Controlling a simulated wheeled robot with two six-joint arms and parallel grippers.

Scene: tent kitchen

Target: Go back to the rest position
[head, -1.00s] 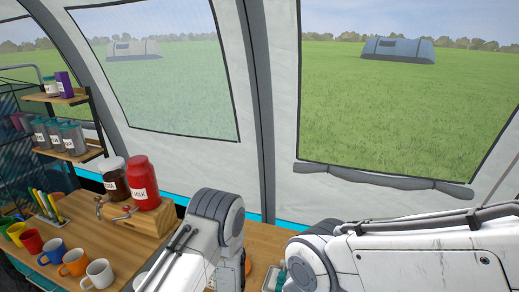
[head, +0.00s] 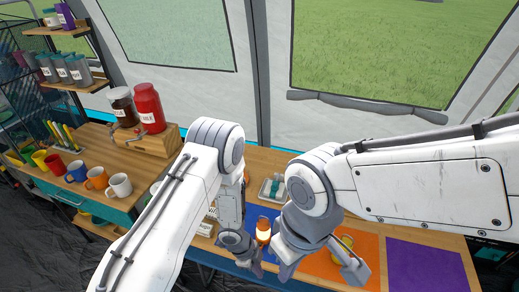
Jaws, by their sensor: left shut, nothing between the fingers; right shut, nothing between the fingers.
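My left arm comes up from the lower left and bends down at the elbow. My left gripper (head: 250,260) is shut and empty, low at the front of the table, beside the blue mat. My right arm reaches in from the right. My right gripper (head: 352,268) is shut and empty, over the orange mat (head: 368,245) near the table's front. The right wrist hides part of both mats.
A glowing orange jar (head: 264,230) stands between the grippers on the blue mat (head: 262,212). A yellow mug (head: 347,240) is partly hidden behind my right gripper. The purple mat (head: 425,265) is bare. Mugs and a red jar (head: 147,108) stand on the left counter.

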